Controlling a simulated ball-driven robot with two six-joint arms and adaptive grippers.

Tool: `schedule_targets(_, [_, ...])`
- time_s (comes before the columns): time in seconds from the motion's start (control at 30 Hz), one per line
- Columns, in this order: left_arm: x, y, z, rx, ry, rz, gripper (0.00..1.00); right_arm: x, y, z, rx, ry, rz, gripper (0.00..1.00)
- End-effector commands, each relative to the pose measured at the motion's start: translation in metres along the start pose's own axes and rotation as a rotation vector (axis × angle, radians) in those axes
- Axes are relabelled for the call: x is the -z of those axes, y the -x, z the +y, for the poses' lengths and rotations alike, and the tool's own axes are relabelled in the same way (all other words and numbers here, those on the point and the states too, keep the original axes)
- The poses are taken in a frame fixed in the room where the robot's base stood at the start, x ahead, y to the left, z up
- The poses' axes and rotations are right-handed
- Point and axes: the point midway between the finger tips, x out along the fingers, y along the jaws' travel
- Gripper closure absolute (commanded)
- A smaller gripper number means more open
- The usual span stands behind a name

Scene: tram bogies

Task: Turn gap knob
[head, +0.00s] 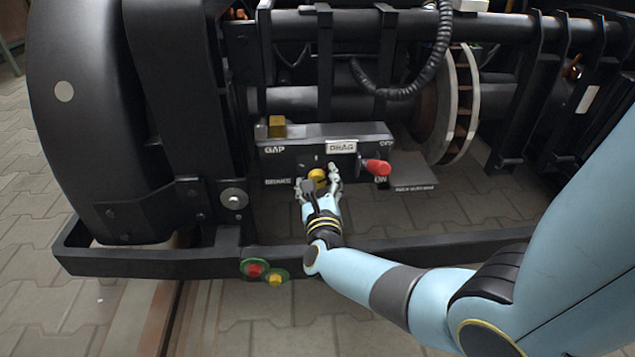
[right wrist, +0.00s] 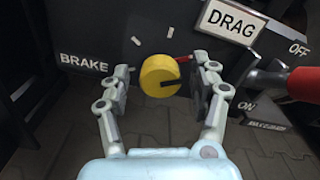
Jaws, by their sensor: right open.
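A round yellow knob (head: 317,175) with a dark notch is on the front of a dark panel box (head: 290,167) lettered GAP, BRAKE, DRAG and ON. In the right wrist view the knob (right wrist: 158,75) has a small red mark at its upper right. My right gripper (head: 319,188) is at the knob, with one finger on each side of it. The right wrist view shows the open fingers (right wrist: 160,84) with the knob between them; dark gaps show at both sides, and I cannot tell if either touches. My left gripper is not in view.
A red-handled lever (head: 378,167) sticks out right of the knob, near ON. A brass block (head: 277,127) sits on the box top. A black frame beam (head: 430,247) runs below, with red and yellow buttons (head: 264,271). A brake disc (head: 460,105) stands at right.

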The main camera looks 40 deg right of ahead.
Motion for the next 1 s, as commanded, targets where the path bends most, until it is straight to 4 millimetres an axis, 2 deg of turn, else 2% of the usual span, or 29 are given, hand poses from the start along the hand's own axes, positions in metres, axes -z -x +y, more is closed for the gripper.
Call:
schedule_targets(0.1, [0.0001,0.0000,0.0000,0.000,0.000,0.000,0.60,0.0000,0.0001,-0.0001,0.000,0.000,0.000,0.40])
schedule_targets(0.5, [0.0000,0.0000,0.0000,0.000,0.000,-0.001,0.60,0.0001,0.0004,-0.0001,0.000,0.000,0.000,0.92])
schedule_targets(0.77, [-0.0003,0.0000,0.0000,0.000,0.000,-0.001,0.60,0.0003,0.0005,0.0000,0.000,0.023,0.000,0.93])
schedule_targets(1.0, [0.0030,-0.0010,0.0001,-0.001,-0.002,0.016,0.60,0.0009,0.0005,0.0002,0.001,0.139,0.001,0.93])
